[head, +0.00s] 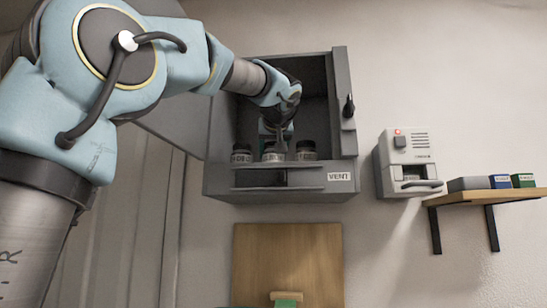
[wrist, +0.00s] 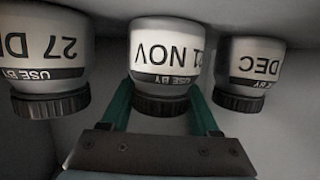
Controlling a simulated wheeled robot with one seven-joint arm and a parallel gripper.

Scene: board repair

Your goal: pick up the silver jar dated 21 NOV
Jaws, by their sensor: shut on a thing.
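The jar dated 21 NOV (wrist: 165,50) is pale silver-grey with a black lid and stands in the middle of a row of three in the wrist view, where the picture is upside down. My gripper (wrist: 163,98) has one teal finger on each side of this jar at the lid end and is shut on it. In the head view my gripper (head: 277,128) reaches down to the middle jar (head: 272,156) inside the open grey cabinet (head: 222,185). My gripper partly hides that jar there. I cannot tell whether the jar is lifted off its support.
Similar jars flank it closely in the wrist view: one dated 27 D-something (wrist: 42,48), one marked DEC (wrist: 255,62). The cabinet's walls are close around my gripper. A wall device (head: 408,160) and a wooden shelf (head: 480,197) with small boxes are to the right.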

